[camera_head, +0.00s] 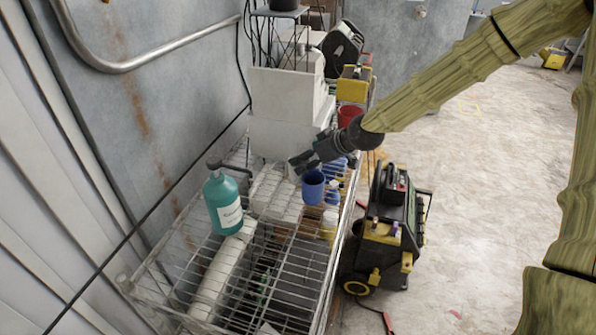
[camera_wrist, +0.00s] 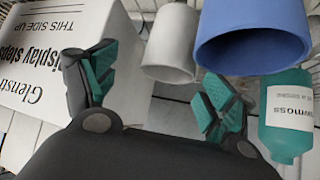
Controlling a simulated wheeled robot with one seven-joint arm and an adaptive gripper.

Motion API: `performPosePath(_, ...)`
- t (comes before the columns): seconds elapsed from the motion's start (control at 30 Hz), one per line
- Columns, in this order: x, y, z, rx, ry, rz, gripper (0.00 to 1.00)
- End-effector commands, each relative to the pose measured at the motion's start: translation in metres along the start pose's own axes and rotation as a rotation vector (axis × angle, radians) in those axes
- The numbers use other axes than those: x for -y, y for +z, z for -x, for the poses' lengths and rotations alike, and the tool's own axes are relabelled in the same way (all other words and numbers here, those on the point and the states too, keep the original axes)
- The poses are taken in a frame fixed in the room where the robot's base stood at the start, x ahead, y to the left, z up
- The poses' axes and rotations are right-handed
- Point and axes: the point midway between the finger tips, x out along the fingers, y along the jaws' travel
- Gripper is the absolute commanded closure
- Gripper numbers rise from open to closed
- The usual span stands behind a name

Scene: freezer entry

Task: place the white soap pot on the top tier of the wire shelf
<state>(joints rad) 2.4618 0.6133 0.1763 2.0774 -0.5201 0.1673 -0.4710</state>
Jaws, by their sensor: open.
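In the wrist view the white soap pot (camera_wrist: 172,48) is a plain rounded vessel, cut off by the top edge. It appears ahead of my gripper (camera_wrist: 158,82), between the fingertips in the picture, with no visible contact. The fingers are spread and empty. In the head view my gripper (camera_head: 300,164) hangs over the wire shelf (camera_head: 296,268), beside a blue cup (camera_head: 313,188). I cannot pick out the pot there; it may be hidden by the gripper. Which tier the pot is on cannot be told.
A blue vessel (camera_wrist: 250,38) overlaps the pot's right side in the wrist view, near a teal labelled bottle (camera_wrist: 287,120). A printed white box (camera_wrist: 60,60) lies left. A teal pump bottle (camera_head: 224,204) stands on the shelf. A black-yellow machine (camera_head: 387,235) stands right of it.

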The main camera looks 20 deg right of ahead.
Motion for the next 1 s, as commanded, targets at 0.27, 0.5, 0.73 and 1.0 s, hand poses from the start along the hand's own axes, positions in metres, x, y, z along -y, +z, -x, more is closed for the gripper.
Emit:
performPosePath(0.27,0.005,-0.003,-0.001,-0.006,0.003,0.003,0.16)
performPosePath(0.5,0.004,-0.005,-0.029,0.001,-0.002,0.002,0.16)
performPosePath(0.73,0.003,-0.004,-0.045,0.000,0.000,0.000,0.16)
performPosePath(1.0,0.003,-0.004,-0.052,-0.001,-0.001,0.001,0.16)
